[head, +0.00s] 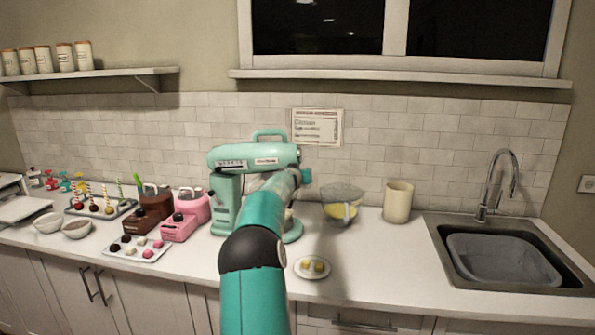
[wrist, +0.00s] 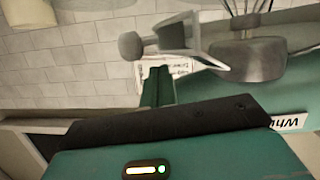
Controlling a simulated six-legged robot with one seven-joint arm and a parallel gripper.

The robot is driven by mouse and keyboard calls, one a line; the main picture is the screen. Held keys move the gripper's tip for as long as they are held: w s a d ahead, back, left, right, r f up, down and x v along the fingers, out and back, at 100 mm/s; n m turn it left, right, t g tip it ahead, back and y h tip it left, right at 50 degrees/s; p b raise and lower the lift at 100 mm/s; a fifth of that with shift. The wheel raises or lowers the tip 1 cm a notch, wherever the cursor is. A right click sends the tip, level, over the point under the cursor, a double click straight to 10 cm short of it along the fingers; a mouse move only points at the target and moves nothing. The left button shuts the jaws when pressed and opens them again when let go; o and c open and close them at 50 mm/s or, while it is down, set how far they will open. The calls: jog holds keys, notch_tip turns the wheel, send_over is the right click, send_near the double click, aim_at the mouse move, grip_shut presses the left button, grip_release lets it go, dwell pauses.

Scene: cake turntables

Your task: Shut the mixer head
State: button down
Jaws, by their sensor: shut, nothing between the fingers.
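The teal stand mixer (head: 228,160) stands on the counter in the head view. Its head with a top handle looks close to level; I cannot tell if it is fully down. My arm covers much of the mixer's front and middle. In the wrist view the mixer's grey attachment hub (wrist: 248,60) and whisk wires show upside down at the upper right, by its teal head. My gripper (wrist: 160,74) is shut and empty, its fingers beside and just below the hub in the picture. I cannot tell whether they touch the mixer.
A glass bowl with yellow contents (head: 343,213) and a cream canister (head: 398,201) stand right of the mixer. A small plate (head: 312,276) lies in front. The sink (head: 440,250) is far right.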

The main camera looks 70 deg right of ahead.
jog(key=shift+w+f, duration=0.2)
jog(key=shift+f, duration=0.25)
jog(key=shift+s+f+m, duration=0.1)
jog(key=shift+f+m, duration=0.3)
jog(key=shift+f, duration=0.35)
jog(key=shift+f+m+t, duration=0.3)
jog(key=shift+f+m, duration=0.1)
jog(key=shift+f, duration=1.15)
